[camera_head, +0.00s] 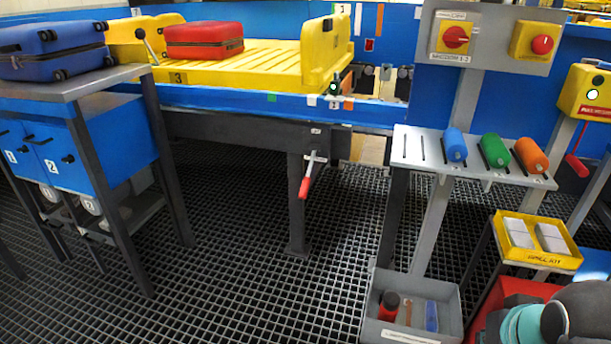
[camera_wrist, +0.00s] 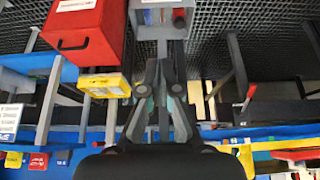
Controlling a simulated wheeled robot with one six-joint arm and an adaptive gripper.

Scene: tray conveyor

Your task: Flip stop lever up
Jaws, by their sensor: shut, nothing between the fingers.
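A lever with a red grip (camera_head: 304,187) hangs from a pivot on the dark leg at the front of the conveyor, grip pointing down. What looks like the same red grip (camera_wrist: 249,92) shows right of my gripper in the wrist view. I cannot read a label that tells which is the stop lever. My gripper (camera_wrist: 161,68) is shut and empty, apart from both levers. It is not visible in the head view.
A yellow tray (camera_head: 270,58) with a red suitcase (camera_head: 204,40) sits on the conveyor. A grey post carries a shelf (camera_head: 425,151) with blue, green and orange cylinders. A grey bin (camera_head: 457,322) stands below. The grated floor before the conveyor is clear.

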